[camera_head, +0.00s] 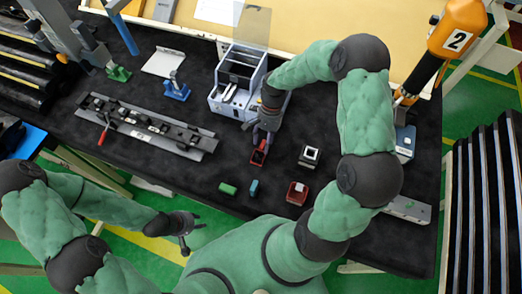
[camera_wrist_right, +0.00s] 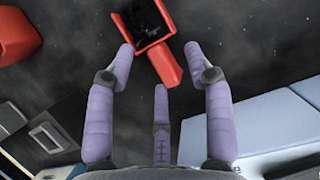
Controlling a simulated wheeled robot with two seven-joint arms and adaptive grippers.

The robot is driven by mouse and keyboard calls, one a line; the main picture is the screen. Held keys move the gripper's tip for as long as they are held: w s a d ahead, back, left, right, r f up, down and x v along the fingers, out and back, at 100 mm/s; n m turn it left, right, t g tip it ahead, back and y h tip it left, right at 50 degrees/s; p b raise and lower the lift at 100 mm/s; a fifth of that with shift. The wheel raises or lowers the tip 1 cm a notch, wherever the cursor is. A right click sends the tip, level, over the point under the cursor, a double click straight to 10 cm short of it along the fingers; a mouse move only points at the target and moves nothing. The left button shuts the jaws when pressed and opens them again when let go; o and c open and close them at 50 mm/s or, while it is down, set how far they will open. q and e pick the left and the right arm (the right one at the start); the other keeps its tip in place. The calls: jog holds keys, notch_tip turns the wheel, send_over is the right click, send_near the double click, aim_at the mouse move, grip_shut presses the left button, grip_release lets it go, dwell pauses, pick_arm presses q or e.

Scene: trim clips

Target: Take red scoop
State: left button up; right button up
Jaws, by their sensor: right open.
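The red scoop (camera_head: 259,153) lies on the black table top, in front of the grey-white organiser. In the right wrist view its dark hollow pan is at the top and its red handle (camera_wrist_right: 165,65) points toward my palm. My right gripper (camera_head: 264,134) is directly over the scoop's handle end. In the wrist view its purple fingers (camera_wrist_right: 160,58) are spread, two of them on either side of the handle, with nothing gripped. My left gripper (camera_head: 190,235) is empty, fingers spread, off the table's front edge.
The organiser (camera_head: 238,85) stands just behind my right gripper. A red box (camera_head: 297,192), a black-and-white square box (camera_head: 310,156), a green block (camera_head: 228,188) and a blue block (camera_head: 253,188) lie nearby. A long metal rail fixture (camera_head: 145,127) is at left.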

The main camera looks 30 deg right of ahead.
grip_shut()
dwell(0.3)
